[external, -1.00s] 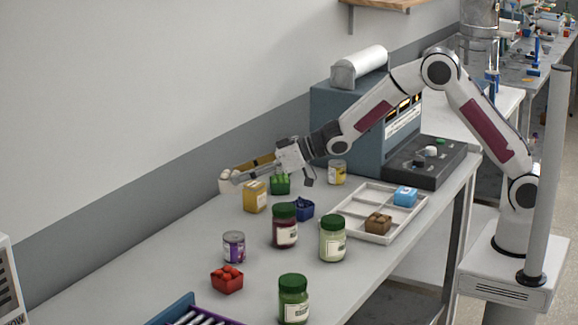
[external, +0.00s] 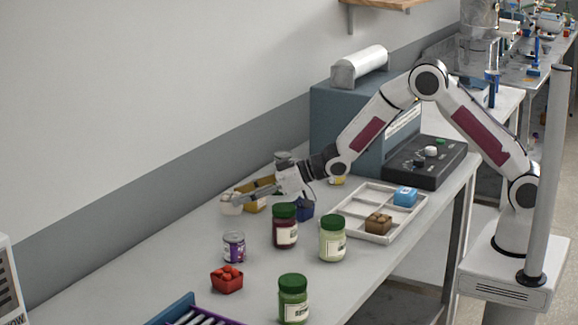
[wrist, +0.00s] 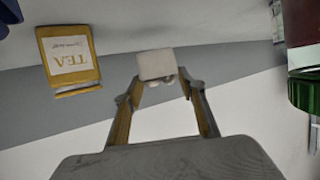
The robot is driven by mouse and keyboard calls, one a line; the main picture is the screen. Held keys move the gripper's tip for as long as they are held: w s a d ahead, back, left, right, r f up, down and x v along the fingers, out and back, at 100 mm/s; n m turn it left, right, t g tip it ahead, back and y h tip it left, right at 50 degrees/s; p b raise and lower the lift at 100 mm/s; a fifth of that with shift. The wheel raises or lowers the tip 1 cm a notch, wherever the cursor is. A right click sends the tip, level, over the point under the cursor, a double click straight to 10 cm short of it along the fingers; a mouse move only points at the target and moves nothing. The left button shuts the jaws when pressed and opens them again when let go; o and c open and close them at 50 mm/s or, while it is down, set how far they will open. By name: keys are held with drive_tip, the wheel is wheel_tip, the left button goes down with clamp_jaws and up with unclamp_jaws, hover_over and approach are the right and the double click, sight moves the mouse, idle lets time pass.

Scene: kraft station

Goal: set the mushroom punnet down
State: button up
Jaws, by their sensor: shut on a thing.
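The mushroom punnet is a small pale cream tub (external: 231,204) at the far left end of my gripper in the external view. My gripper (external: 239,196) is shut on it, with one finger on each side. In the wrist view the punnet (wrist: 157,64) sits between the fingertips of my gripper (wrist: 160,82), with pale rounded mushrooms showing at its lower edge. It is low over the table (external: 195,232), near the wall side; I cannot tell if it touches the surface.
The table left of the punnet is clear.

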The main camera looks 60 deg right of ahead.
sight(242, 207)
drive_tip(key=shift+f, duration=0.1)
drive_tip(key=shift+f, duration=1.75)
drive_tip(key=shift+f, duration=0.15)
drive_tip(key=o, duration=1.2)
drive_tip(key=shift+s+d+r, duration=0.2)
drive_tip(key=shift+s+r, duration=0.1)
drive_tip(key=shift+r, duration=0.05)
drive_tip(key=shift+v, duration=5.65)
drive_tip(key=shift+f, duration=0.2)
